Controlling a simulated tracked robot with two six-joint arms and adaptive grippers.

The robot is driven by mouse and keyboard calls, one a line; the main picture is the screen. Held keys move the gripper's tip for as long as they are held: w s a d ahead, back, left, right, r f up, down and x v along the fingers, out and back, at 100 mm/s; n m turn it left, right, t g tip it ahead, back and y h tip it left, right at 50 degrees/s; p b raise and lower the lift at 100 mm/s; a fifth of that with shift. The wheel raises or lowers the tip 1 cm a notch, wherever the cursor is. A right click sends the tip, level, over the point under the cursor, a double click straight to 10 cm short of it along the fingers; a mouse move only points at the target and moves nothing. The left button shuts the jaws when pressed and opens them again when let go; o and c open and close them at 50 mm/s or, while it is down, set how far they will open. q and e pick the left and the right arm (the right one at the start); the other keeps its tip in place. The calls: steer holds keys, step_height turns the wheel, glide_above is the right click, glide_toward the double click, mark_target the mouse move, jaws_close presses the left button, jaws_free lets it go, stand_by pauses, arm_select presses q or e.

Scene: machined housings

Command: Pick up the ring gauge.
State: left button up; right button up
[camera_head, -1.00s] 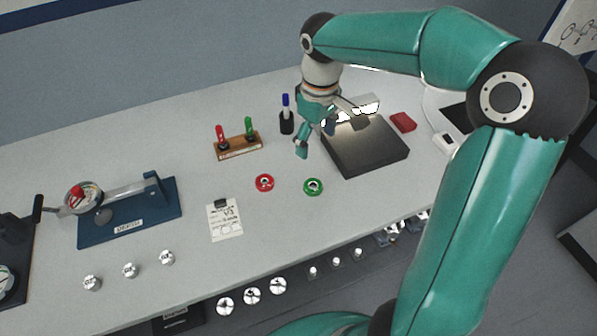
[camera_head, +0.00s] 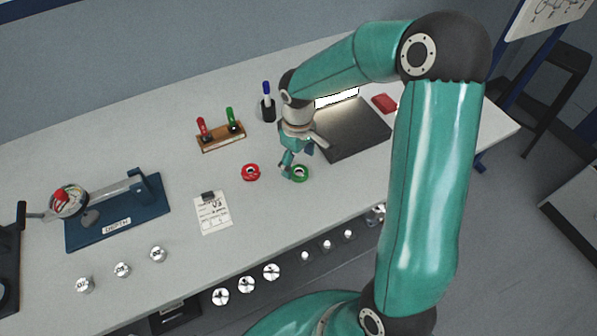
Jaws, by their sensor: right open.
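Two flat rings lie on the grey bench, a red ring (camera_head: 251,179) and a green ring (camera_head: 303,179). Either could be the ring gauge; the picture does not tell which. My right gripper (camera_head: 296,164) is open and points down at the green ring, with a finger overlapping its left edge in the head view. I cannot tell whether it touches the ring. The red ring lies a short way left of the gripper, clear of it. My left gripper is not in view.
A wooden stand (camera_head: 222,142) holds red- and green-handled gauges behind the rings. A dark plate (camera_head: 355,135) lies behind my gripper, with a red block (camera_head: 384,103) beyond. Several silver parts line the front.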

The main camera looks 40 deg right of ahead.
mark_target(298, 168)
steer(key=shift+f, duration=1.9)
steer(key=shift+r, duration=0.1)
steer(key=c, duration=1.3)
steer(key=shift+c, duration=0.2)
